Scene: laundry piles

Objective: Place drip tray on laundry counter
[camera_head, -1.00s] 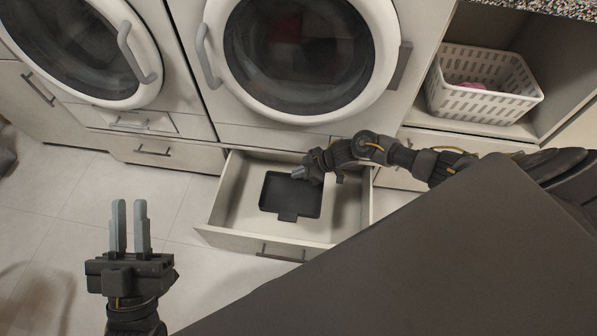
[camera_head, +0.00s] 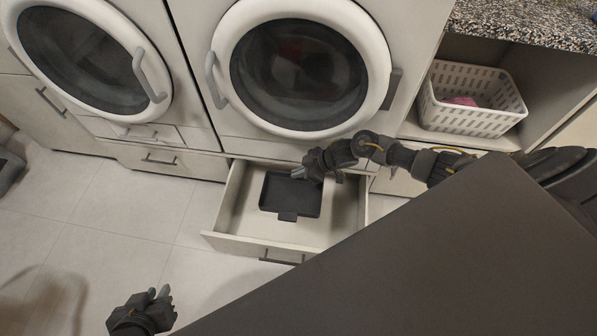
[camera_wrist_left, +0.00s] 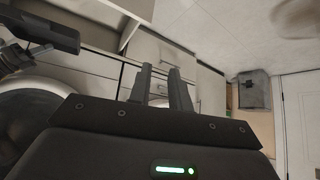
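The drip tray (camera_head: 290,196) is black, shallow and rectangular with a small tab at its front. It lies flat in the open drawer (camera_head: 222,243) below the middle machine. My right gripper (camera_head: 299,173) is at the tray's upper right corner, its fingertips by the rim; I cannot tell whether they grip it. My left gripper (camera_head: 160,293) is low at the left of the head view, over the floor and away from the drawer. In the left wrist view its fingers (camera_wrist_left: 159,85) stand apart and empty. The laundry counter (camera_head: 525,22) has a speckled top, at upper right.
A white perforated basket (camera_head: 472,120) with something pink inside stands in the open shelf below the counter. Two front-loading machines (camera_head: 305,75) (camera_head: 90,60) stand behind the drawer. A grey bin (camera_wrist_left: 254,92) shows in the left wrist view. The tiled floor left of the drawer is clear.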

